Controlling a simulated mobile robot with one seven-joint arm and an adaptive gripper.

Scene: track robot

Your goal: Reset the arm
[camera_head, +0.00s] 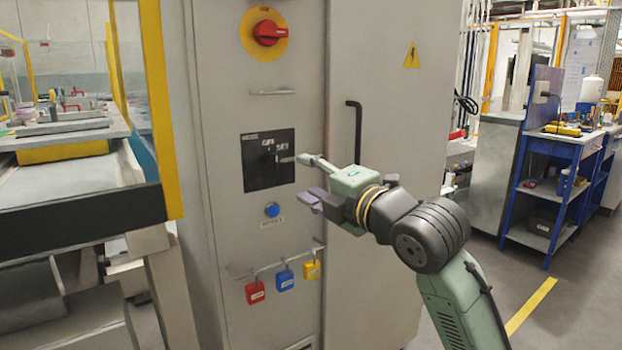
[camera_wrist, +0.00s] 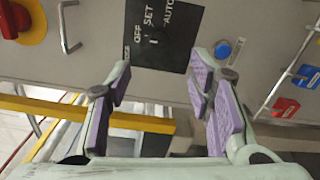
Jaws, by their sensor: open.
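My arm reaches up from the lower right in the head view, and my gripper (camera_head: 309,179) is in front of the grey cabinet (camera_head: 225,100). The gripper is open and empty. In the wrist view its two purple-padded fingers (camera_wrist: 160,100) stand wide apart. Beyond them is the black selector panel (camera_wrist: 180,55) marked OFF, SET and AUTO. The panel also shows in the head view (camera_head: 255,180), left of the fingertips. The fingers look apart from the panel, but the exact gap is hard to tell.
A red rotary switch (camera_head: 268,32) on a yellow plate is above the panel. A blue button (camera_head: 272,210) and red, blue and yellow padlocks (camera_head: 285,281) on a rail are below. A black door handle (camera_head: 356,130) is behind my gripper. A blue workbench (camera_head: 560,180) stands at right.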

